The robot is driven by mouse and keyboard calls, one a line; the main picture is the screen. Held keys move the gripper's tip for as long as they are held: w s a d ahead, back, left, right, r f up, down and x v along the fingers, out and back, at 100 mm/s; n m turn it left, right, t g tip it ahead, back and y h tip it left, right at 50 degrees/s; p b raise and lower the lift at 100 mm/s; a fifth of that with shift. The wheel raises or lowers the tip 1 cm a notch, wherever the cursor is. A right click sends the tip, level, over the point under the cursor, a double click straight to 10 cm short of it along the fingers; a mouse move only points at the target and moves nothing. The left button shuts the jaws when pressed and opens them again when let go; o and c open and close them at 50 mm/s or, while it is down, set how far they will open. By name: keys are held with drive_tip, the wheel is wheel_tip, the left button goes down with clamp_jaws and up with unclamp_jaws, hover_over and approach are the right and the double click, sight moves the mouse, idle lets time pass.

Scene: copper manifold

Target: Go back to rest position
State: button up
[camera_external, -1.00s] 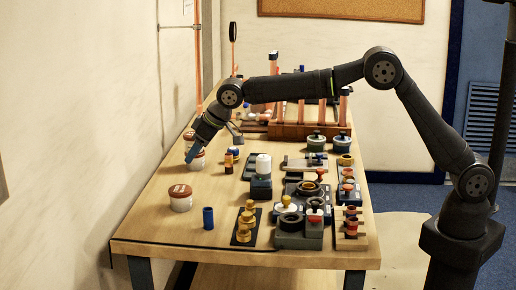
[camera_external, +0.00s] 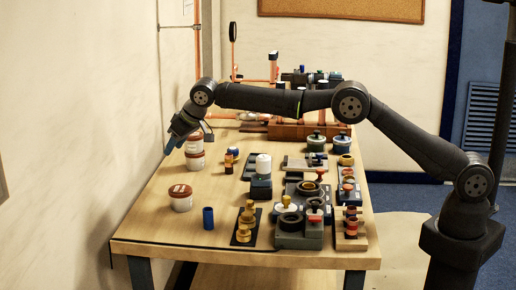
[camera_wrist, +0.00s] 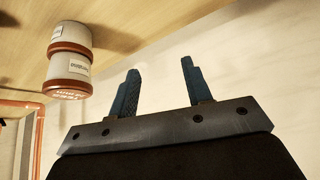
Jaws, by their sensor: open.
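My gripper (camera_external: 174,143) is open and empty, above the left edge of the table, up and to the left of two stacked white jars with red-brown lids. In the external view the upper jar (camera_external: 194,146) stands on the lower jar (camera_external: 195,162). In the wrist view my blue fingers (camera_wrist: 158,88) stand apart with nothing between them, and the stacked jars (camera_wrist: 70,60) show to their left, clear of the fingers.
The wooden table (camera_external: 160,225) holds a third white jar (camera_external: 181,198), a blue cylinder (camera_external: 208,218), brass parts (camera_external: 246,222) and several fixtures. Copper pipes rise at the back. A wall (camera_external: 80,130) runs close along the left side.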

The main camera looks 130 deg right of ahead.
drive_tip(key=shift+s+d+f+m, duration=0.1)
drive_tip(key=shift+s+d+m, duration=0.05)
drive_tip(key=shift+d, duration=0.25)
drive_tip(key=shift+s+d+f+m, duration=0.1)
drive_tip(key=shift+d+m, duration=0.05)
drive_tip(key=shift+d, duration=0.2)
drive_tip(key=a+r+n+t, duration=0.1)
drive_tip(key=a+n, duration=0.2)
drive_tip(key=a, duration=0.8)
drive_tip(key=shift+w+r+y, duration=0.2)
drive_tip(key=shift+r+y, duration=0.1)
drive_tip(key=shift+y, duration=0.1)
